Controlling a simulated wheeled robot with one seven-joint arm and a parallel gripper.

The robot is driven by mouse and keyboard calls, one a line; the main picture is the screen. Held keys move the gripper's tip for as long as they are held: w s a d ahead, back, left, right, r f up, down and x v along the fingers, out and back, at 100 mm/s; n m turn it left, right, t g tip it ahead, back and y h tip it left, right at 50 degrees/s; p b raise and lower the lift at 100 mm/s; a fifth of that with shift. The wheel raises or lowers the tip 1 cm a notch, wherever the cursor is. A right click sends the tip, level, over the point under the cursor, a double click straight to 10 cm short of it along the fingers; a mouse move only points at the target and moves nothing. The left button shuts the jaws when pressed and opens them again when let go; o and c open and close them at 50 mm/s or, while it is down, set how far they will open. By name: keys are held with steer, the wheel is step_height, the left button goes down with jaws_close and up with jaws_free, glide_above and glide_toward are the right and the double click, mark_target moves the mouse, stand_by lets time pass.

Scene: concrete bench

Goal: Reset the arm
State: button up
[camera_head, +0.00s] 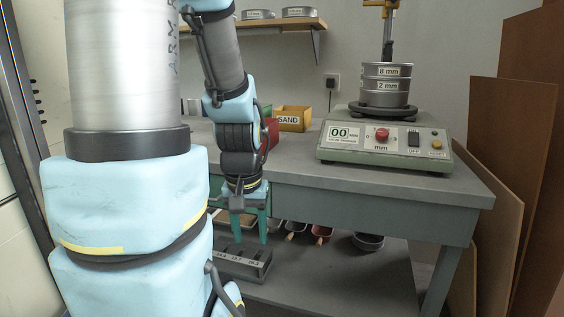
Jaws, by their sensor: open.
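My arm fills the left of the head view, with a large pale-blue and metal link close to the camera. Its far end hangs down in front of the bench, and my gripper (250,226) points downward beside the bench's front edge. The jaws are open, and I see nothing held between them. Part of the gripper is hard to make out against the dark shelf behind it.
The concrete bench (400,191) carries a sieve shaker (384,146) with stacked sieves (387,86) and a yellow sand bin (292,118). A red bin (270,134) is partly behind my arm. Below are a slotted holder (245,262), scoops and a bowl (368,242). Boards lean at right.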

step_height(320, 180, up, 21)
steer(key=p, duration=1.9)
steer(key=shift+f, duration=0.2)
